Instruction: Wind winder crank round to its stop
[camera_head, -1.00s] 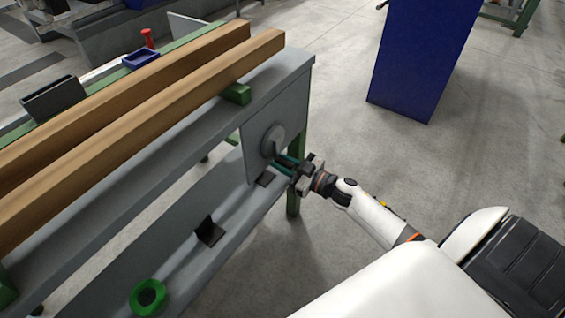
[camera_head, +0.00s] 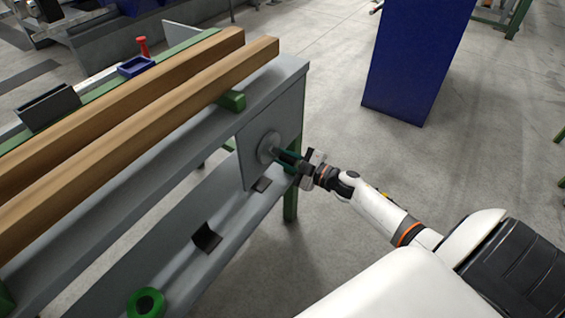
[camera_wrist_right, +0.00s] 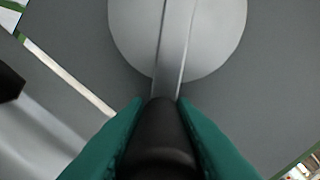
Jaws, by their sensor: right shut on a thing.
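The winder crank has a round grey hub (camera_head: 268,146) on the grey end plate of the table. In the right wrist view its pale disc (camera_wrist_right: 212,40), a grey arm (camera_wrist_right: 170,50) and a dark handle (camera_wrist_right: 158,138) show. The crank arm comes from the disc down toward the handle. My right gripper (camera_head: 288,157) has its green fingers on either side of the handle and is shut on it, in front of the plate. The fingers also show in the right wrist view (camera_wrist_right: 160,135). My left gripper is in no view.
Two long wooden beams (camera_head: 150,120) lie on the table (camera_head: 292,75) above the crank. A green ring (camera_head: 146,302) and a dark bracket (camera_head: 207,238) are on the lower shelf. A blue cabinet (camera_head: 418,60) stands behind at the right. Open floor lies right of the table.

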